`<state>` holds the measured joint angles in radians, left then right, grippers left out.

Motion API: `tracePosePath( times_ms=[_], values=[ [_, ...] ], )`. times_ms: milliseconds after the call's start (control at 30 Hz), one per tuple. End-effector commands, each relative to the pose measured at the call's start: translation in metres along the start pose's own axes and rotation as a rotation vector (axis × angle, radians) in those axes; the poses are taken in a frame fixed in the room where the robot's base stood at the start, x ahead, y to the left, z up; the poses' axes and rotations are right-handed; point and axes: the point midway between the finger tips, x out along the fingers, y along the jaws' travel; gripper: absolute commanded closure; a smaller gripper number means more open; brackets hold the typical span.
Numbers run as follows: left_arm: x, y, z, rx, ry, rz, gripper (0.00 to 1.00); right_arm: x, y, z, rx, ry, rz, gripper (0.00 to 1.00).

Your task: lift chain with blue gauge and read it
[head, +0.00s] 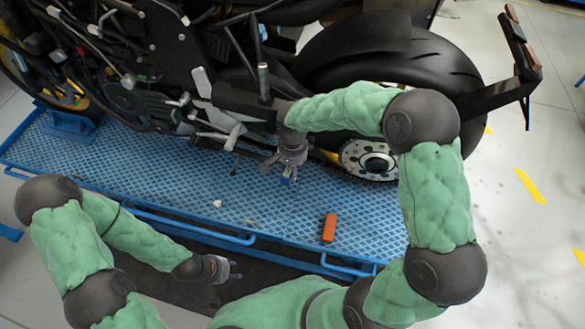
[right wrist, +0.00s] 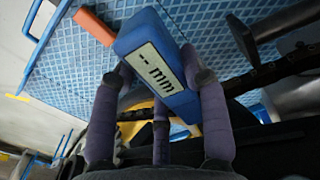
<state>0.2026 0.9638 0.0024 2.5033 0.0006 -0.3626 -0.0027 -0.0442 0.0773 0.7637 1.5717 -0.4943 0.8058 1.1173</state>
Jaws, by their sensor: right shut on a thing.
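The blue gauge (right wrist: 155,62) is a blue block with a pale display that reads "- mm", with no number. My right gripper (right wrist: 160,100) is shut on it, with fingers on both sides. In the head view the right gripper (head: 289,165) is beside the motorcycle's lower rear, over the blue platform, and largely hides the gauge. A dark strip that looks like the chain (right wrist: 270,73) runs right of the gauge in the right wrist view; I cannot tell whether they touch. My left gripper (head: 226,270) is open and empty in front of the platform.
The motorcycle's rear wheel (head: 455,65) stands behind my right arm. An orange block (head: 329,228) and small pale bits (head: 217,203) lie on the blue platform (head: 190,190). A blue rail (head: 200,229) runs along its front edge.

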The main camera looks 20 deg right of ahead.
Motion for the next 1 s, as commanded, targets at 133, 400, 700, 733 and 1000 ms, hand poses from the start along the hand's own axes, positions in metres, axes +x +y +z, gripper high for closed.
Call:
tracePosePath(
  times_ms=[133,400,700,733,1000],
  values=[
    [0.000,0.000,0.000,0.000,0.000,0.000,0.60,0.000,0.000,0.000,0.000,0.000,0.000,0.95],
    [-0.003,0.001,0.000,0.000,0.000,0.000,0.60,-0.004,0.000,0.000,0.000,0.001,-0.001,0.95],
    [-0.005,0.002,0.000,0.000,0.000,0.000,0.60,-0.010,0.000,0.000,0.000,0.001,-0.001,0.95],
    [-0.006,0.002,0.000,0.000,0.000,0.000,0.60,-0.010,0.000,0.000,0.000,0.001,-0.001,0.95],
    [-0.008,0.003,0.000,0.000,0.000,0.000,0.60,-0.015,0.000,0.000,0.000,0.001,-0.001,0.95]
  ],
)
